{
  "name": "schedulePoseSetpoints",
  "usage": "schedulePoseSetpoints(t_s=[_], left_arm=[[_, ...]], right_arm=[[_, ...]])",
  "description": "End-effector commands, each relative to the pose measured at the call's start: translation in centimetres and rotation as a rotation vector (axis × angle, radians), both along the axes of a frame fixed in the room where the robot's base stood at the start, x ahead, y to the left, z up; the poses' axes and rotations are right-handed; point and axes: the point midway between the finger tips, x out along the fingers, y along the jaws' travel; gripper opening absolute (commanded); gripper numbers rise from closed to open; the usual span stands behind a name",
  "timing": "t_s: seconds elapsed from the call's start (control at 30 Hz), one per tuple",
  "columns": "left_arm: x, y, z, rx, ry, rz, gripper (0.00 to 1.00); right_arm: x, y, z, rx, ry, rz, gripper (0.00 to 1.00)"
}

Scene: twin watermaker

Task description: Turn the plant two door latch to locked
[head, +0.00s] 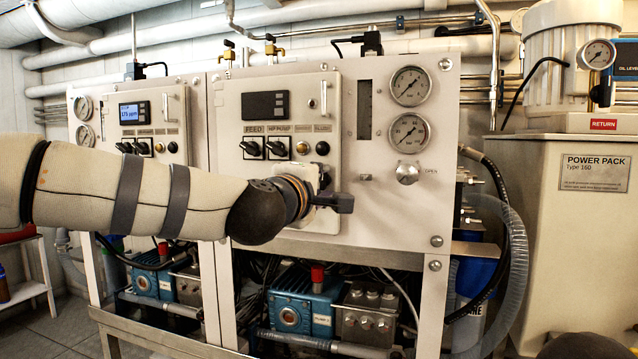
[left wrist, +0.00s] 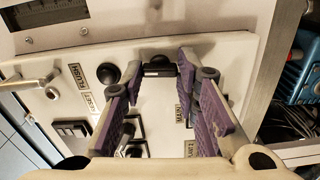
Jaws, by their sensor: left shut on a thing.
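The plant two door (head: 230,110) is the pale middle panel with a dark display and two black knobs. My left gripper (head: 343,203) is at the door's lower right edge. In the left wrist view its purple-padded fingers (left wrist: 162,75) are on either side of a small black latch (left wrist: 159,70) at the door's edge, shut on it. The latch lies lengthwise from one finger to the other; the head view does not show it clearly behind the gripper. My right gripper is not in view.
Two gauges (head: 410,86) and a round knob (head: 407,173) sit on the fixed panel right of the door. A hose (head: 515,240) hangs beside the frame. The power pack (head: 560,235) stands at the right. Blue pumps (head: 290,310) are below.

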Motion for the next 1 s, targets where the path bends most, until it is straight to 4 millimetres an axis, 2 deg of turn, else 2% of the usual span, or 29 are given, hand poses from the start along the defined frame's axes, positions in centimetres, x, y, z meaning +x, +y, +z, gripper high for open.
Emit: schedulePoseSetpoints(t_s=[0.3, 0.8, 0.83, 0.9, 1.0], left_arm=[[-0.01, -0.01, 0.04, -0.089, 0.028, -0.001, 0.00], [-0.03, -0.02, 0.06, -0.104, 0.033, -0.001, 0.00], [-0.02, -0.02, 0.06, -0.103, 0.032, -0.001, 0.33], [-0.02, -0.02, 0.05, -0.103, 0.032, -0.001, 0.48], [-0.02, -0.02, 0.04, -0.102, 0.033, -0.001, 0.48]], right_arm=[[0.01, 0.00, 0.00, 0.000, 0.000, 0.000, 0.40], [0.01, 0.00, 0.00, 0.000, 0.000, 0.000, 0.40], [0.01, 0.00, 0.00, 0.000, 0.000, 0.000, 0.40], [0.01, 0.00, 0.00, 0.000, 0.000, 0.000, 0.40], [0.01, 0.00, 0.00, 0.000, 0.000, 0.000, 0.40]])
